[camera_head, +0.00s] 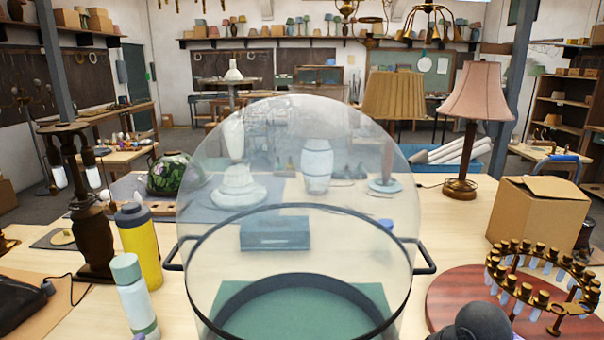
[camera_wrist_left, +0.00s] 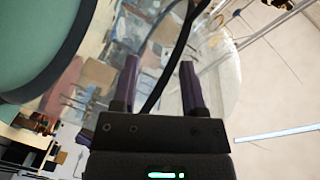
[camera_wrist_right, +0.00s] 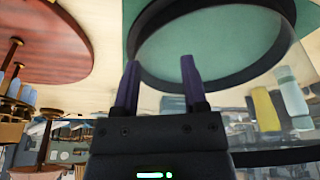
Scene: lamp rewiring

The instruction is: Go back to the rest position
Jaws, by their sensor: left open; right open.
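My left gripper (camera_wrist_left: 160,75) shows in the left wrist view with its two purple fingers apart. A thin black curved bar passes behind the fingers, and I cannot tell how far off it is. My right gripper (camera_wrist_right: 160,72) shows in the right wrist view, also with its fingers apart and nothing between them. Beyond its fingertips is the dark round rim (camera_wrist_right: 215,85) of the big glass dome. In the head view neither pair of fingers shows clearly; a dark rounded part, perhaps of my right arm, is at the bottom right.
The large clear dome (camera_head: 300,150) with black side handles stands front centre. A yellow bottle (camera_head: 142,250) and a pale bottle (camera_head: 135,300) stand left. A brass ring fitting (camera_head: 540,275) on a red round board (camera_head: 445,300), a cardboard box (camera_head: 540,217) and a pink-shaded lamp (camera_head: 478,95) stand right.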

